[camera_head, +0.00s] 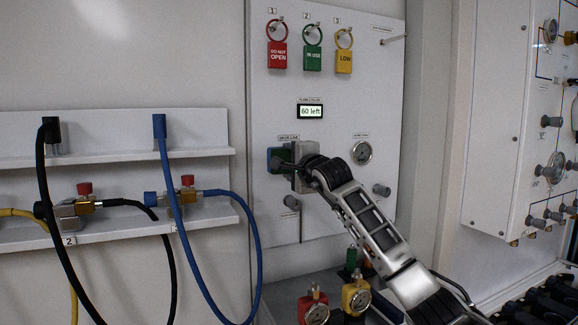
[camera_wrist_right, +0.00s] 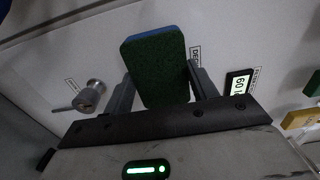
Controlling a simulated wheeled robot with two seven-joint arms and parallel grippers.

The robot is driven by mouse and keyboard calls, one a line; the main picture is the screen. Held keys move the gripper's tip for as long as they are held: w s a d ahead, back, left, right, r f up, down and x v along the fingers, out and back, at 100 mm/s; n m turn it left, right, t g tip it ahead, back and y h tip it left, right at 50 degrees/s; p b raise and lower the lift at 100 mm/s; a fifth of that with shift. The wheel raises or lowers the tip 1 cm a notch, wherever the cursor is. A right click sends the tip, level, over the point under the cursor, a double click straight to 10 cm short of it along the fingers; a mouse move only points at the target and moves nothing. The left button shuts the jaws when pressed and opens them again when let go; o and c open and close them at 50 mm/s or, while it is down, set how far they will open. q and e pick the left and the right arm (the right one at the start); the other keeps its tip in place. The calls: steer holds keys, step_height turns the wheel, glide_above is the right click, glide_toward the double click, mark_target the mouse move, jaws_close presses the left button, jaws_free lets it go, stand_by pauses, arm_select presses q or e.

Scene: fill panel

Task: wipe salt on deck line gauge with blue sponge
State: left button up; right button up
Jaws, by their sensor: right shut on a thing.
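My right gripper (camera_head: 287,158) is at the white panel, just below the deck line label (camera_head: 289,136). It is shut on the sponge (camera_head: 273,160), which shows a blue edge and a dark green face. In the right wrist view the sponge (camera_wrist_right: 157,68) stands between the two fingers, green face towards the camera and blue edge at the top. The deck line gauge is hidden behind the sponge and gripper, so any salt on it does not show. I cannot tell whether the sponge touches it. My left gripper is not in view.
Above are a "60 left" display (camera_head: 310,111) and hanging red, green and yellow tags (camera_head: 312,58). Hoses (camera_head: 180,210) and a shelf (camera_head: 110,228) are at left. Red and yellow regulators (camera_head: 356,297) stand below.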

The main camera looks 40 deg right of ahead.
mark_target(289, 162)
steer(key=shift+b+v, duration=1.75)
steer(key=shift+v, duration=0.65)
steer(key=shift+d+f, duration=0.1)
steer(key=shift+f, duration=0.15)
steer(key=b+v, duration=0.2)
steer(key=v, duration=0.1)
steer(key=shift+r, duration=0.1)
